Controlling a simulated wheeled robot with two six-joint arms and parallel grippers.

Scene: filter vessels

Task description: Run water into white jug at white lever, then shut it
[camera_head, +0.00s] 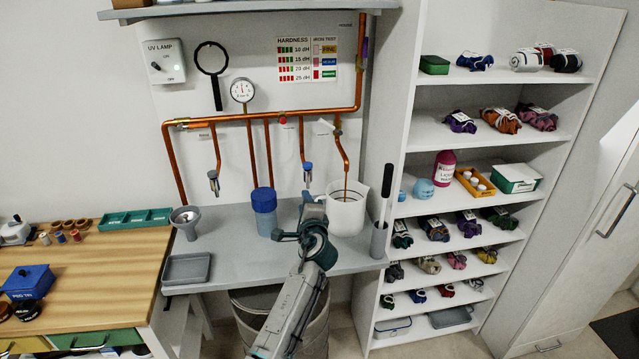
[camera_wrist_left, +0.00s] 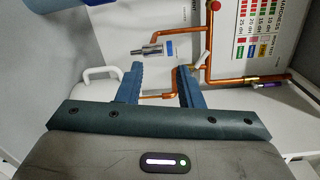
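The white jug (camera_head: 347,216) stands upright on the grey bench, below a copper spout (camera_head: 345,160). A thin dark line runs from the spout into the jug; I cannot tell whether it is water. The white lever (camera_head: 325,125) sits on the pipe above the jug, by a brass fitting. My left gripper (camera_head: 311,203) is just left of the jug, below the lever. In the left wrist view its two fingers (camera_wrist_left: 160,78) are apart with nothing held between them, and the jug's white handle (camera_wrist_left: 92,82) shows left of them. My right gripper is not in view.
A blue-lever tap (camera_head: 307,172) hangs just above my left gripper, and another tap (camera_head: 213,182) hangs further left. A blue container (camera_head: 264,212) stands left of the gripper. A grey holder (camera_head: 379,240) with a dark-handled tool stands right of the jug.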

